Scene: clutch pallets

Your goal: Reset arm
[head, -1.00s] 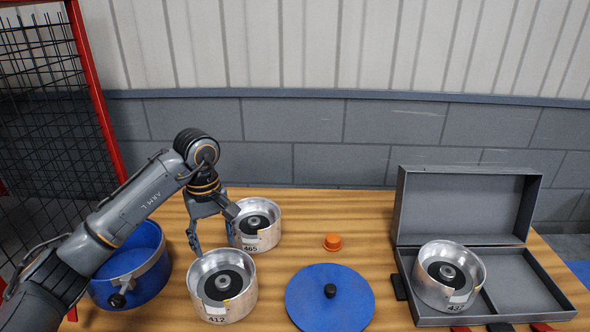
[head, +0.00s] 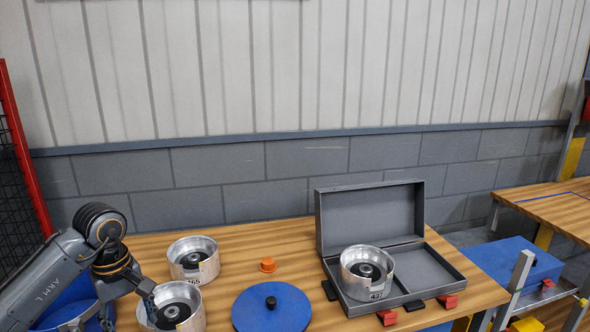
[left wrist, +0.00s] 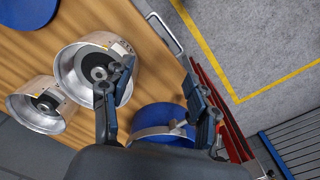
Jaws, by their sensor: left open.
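My left gripper (head: 128,311) is open and empty at the lower left of the head view, between the blue pot and the nearest metal housing. In the left wrist view its fingers (left wrist: 157,68) are spread apart; one overlaps the rim of housing 412 (left wrist: 82,62), and I cannot tell whether it touches. Housing 412 also shows in the head view (head: 184,318), partly hidden by the gripper. Housing 465 (head: 193,258) stands behind it. A third housing (head: 367,272) sits in the open grey case (head: 368,220). My right gripper is not in view.
The blue pot (head: 62,310) stands at the left, partly behind my arm. A blue lid (head: 250,312) with a black knob and an orange cap (head: 267,265) lie mid-table. A second table (head: 555,205) stands at right. Wire mesh with a red frame (head: 25,150) rises at left.

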